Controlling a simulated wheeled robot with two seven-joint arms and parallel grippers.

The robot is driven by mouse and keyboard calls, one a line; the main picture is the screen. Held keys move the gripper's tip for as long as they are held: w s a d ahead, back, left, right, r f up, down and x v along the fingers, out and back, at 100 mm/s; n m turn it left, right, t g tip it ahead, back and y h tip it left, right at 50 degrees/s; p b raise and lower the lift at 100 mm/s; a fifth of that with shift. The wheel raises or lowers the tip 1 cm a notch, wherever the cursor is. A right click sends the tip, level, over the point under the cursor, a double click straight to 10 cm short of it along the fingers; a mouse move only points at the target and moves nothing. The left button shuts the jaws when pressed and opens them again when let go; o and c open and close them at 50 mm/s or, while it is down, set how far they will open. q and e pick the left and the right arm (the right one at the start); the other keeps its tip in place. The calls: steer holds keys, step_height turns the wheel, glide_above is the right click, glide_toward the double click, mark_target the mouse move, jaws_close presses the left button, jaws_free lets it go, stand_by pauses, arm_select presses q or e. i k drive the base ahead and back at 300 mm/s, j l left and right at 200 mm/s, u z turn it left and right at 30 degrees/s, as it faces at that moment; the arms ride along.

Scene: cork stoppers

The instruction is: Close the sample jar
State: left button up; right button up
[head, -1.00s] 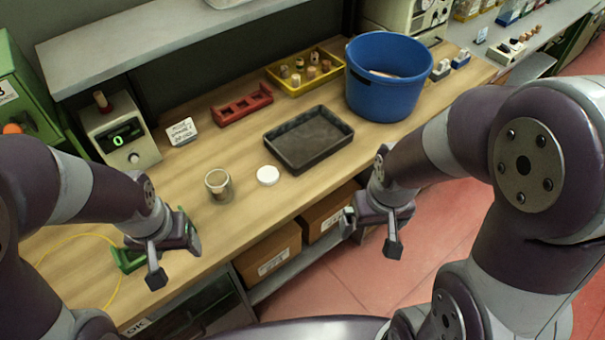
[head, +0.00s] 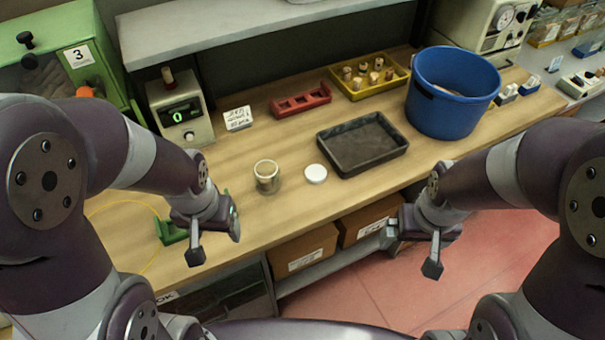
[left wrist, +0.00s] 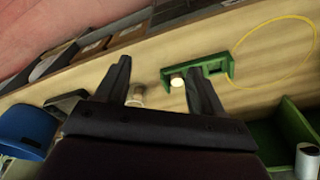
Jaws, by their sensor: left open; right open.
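The sample jar (head: 267,178) is a small clear glass jar, upright on the wooden bench with its top uncovered. A white round lid (head: 315,174) lies flat on the bench just right of it, apart from it. My left gripper (head: 214,238) is open and empty, nearer the front edge, left of the jar. My right gripper (head: 411,252) is open and empty in front of the bench edge, right of the lid. In the left wrist view, a small pale jar-like object (left wrist: 137,96) shows between the open fingers; the lid cannot be made out there.
A black tray (head: 345,163) lies right of the lid, with a blue bucket (head: 412,110) beyond it. A green holder (left wrist: 222,77) and yellow cable (left wrist: 236,47) lie near my left gripper.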

mark_target(268, 184)
steer(key=i+l+u, duration=0.1)
steer(key=l, duration=0.25)
steer(key=i+l+u, duration=0.1)
steer(key=i+l, duration=0.2)
steer(key=i+l+u, duration=0.15)
steer(key=l, duration=0.3)
steer(key=i+l+u, duration=0.1)
steer(key=l, duration=0.3)
steer(key=i+l+u, duration=0.1)
steer(key=l, duration=0.3)
steer(key=i, duration=0.1)
